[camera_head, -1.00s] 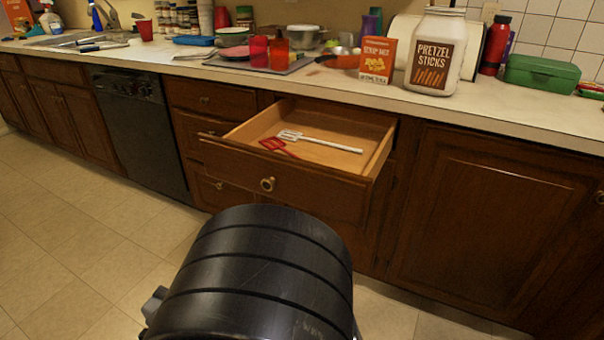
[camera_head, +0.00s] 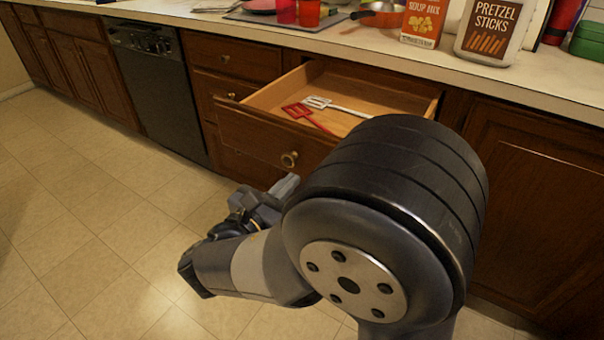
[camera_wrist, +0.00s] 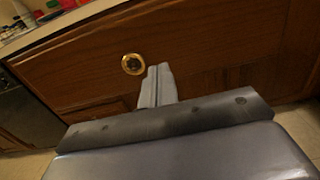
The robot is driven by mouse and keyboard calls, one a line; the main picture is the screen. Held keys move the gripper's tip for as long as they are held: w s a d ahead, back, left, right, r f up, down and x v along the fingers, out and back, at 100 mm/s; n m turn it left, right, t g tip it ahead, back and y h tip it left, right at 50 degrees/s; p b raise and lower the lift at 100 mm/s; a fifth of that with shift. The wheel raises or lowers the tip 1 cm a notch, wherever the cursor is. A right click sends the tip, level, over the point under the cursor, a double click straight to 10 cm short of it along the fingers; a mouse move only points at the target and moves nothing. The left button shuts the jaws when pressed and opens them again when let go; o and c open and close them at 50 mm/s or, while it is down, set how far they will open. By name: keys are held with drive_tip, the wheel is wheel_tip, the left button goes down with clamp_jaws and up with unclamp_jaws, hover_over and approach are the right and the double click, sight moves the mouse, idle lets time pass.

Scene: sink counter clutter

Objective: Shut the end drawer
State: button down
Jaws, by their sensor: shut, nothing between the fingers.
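The open drawer (camera_head: 262,140) is pulled well out from the wooden cabinet, under the counter. A red spatula (camera_head: 303,114) and a white slotted spatula (camera_head: 335,107) lie inside it. Its front has one round brass knob (camera_head: 289,159), which also shows in the wrist view (camera_wrist: 132,64). My gripper (camera_head: 286,186) is low in front of the drawer, its fingers pointing toward the front near the knob. In the wrist view the fingers (camera_wrist: 157,78) are together and empty, just right of the knob. I cannot tell whether they touch the wood. My arm hides the drawer's right front.
The counter (camera_head: 350,42) above holds a soup mix box (camera_head: 425,22), a pretzel jar (camera_head: 489,30) and an orange pan (camera_head: 378,17). A black dishwasher (camera_head: 160,90) is left of the drawers. The tiled floor (camera_head: 90,200) at left is clear.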

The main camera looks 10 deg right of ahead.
sight(310, 162)
drive_tip(key=shift+b+x, duration=0.65)
drive_tip(key=shift+x, duration=1.9)
drive_tip(key=p+x, duration=0.2)
drive_tip(key=x, duration=3.2)
drive_tip(key=shift+w+d, duration=0.1)
drive_tip(key=shift+d, duration=0.15)
drive_tip(key=shift+w+d, duration=0.15)
drive_tip(key=shift+w, duration=0.1)
drive_tip(key=shift+w+d+r, duration=0.1)
drive_tip(key=shift+r, duration=0.15)
